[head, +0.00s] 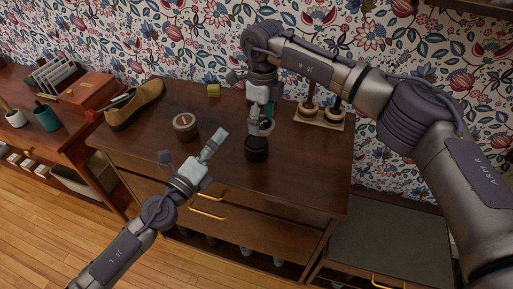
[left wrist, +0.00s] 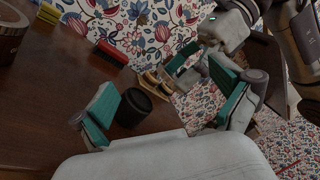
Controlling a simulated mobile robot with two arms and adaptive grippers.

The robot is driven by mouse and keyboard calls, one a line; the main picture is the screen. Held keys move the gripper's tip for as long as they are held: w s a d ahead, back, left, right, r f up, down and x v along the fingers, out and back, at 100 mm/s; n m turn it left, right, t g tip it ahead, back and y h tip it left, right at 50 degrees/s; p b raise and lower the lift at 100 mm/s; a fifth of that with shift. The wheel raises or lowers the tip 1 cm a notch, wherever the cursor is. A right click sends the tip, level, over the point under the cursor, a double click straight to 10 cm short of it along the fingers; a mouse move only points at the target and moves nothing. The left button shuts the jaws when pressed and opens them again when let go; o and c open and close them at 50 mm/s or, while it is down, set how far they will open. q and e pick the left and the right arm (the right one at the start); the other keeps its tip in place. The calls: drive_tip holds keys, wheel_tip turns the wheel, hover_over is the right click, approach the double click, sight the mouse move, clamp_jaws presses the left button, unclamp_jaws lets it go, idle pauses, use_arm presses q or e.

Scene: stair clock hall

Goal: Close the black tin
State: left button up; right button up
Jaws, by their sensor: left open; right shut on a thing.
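The black tin (head: 257,149) stands upright on the dresser top near its front edge; it also shows in the left wrist view (left wrist: 133,108), where its top looks dark. My right gripper (head: 262,118) is directly above the tin, shut on a small round disc (head: 267,127) that looks like its lid, tilted and partly hidden by the fingers. My left gripper (head: 196,147) is open and empty, left of the tin. In the left wrist view the tin shows beyond my left gripper's fingers (left wrist: 165,105), close to the left one.
A brown round tin (head: 185,126), a tan shoe (head: 136,104) and a yellow block (head: 213,90) stand left on the dresser (head: 305,170). A stand with brass-coloured pieces (head: 322,116) is at the back right. A red brush (left wrist: 112,51) shows in the left wrist view. The front right top is bare.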

use_arm(q)
drive_tip(key=d+f+m+g+h, duration=0.25)
drive_tip(key=m+g, duration=0.35)
drive_tip(key=m, duration=0.5)
use_arm(e)
drive_tip(key=shift+w+a+r+m, duration=0.25)
drive_tip(key=shift+a+r+m, duration=0.15)
drive_tip(key=shift+m, duration=0.2)
use_arm(q)
drive_tip(key=m+g+y, duration=0.2)
drive_tip(key=m+y, duration=0.1)
drive_tip(key=m, duration=0.2)
approach(255, 150)
drive_tip(key=shift+w+a+f+h, duration=0.15)
drive_tip(key=shift+w+a+f, duration=0.3)
drive_tip(key=shift+f, duration=0.15)
drive_tip(key=shift+w+a+f+h, duration=0.1)
drive_tip(key=shift+w+a+f, duration=0.3)
drive_tip(key=shift+f, duration=0.15)
use_arm(e)
drive_tip(key=shift+w+a+r+m, duration=0.15)
drive_tip(key=shift+w+a+m, duration=0.05)
drive_tip(key=shift+a+m, duration=0.2)
drive_tip(key=shift+d, duration=0.1)
use_arm(q)
drive_tip(key=x, duration=1.2)
drive_tip(key=shift+d, duration=0.1)
